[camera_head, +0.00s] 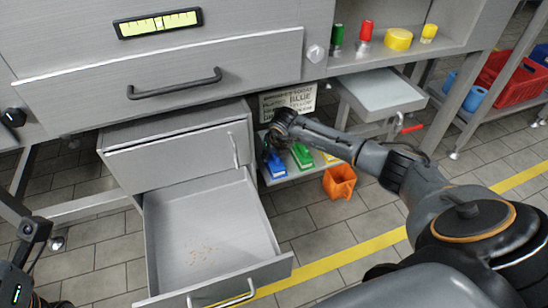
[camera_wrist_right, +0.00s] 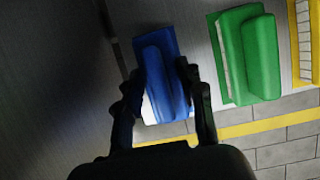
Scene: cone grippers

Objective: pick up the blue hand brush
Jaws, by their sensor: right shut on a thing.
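The blue hand brush (camera_head: 276,166) is at the left end of a row on a low shelf, just right of the drawer cabinet. My right gripper (camera_head: 272,150) reaches down to it from above. In the right wrist view, the fingers of my right gripper (camera_wrist_right: 159,82) are closed on the two sides of the blue hand brush (camera_wrist_right: 155,60). Its pale bristles show at the lower left. Whether the brush touches the shelf I cannot tell. Parts of my left arm show at the left edge of the head view, but no left fingers can be made out.
A green brush (camera_head: 301,155) stands close to the right of the blue one, with a yellow brush (camera_head: 330,158) beyond it. An orange bin (camera_head: 340,182) is to the right. An open drawer (camera_head: 195,215) with brown crumbs juts out at the left. A sign (camera_head: 288,101) stands behind.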

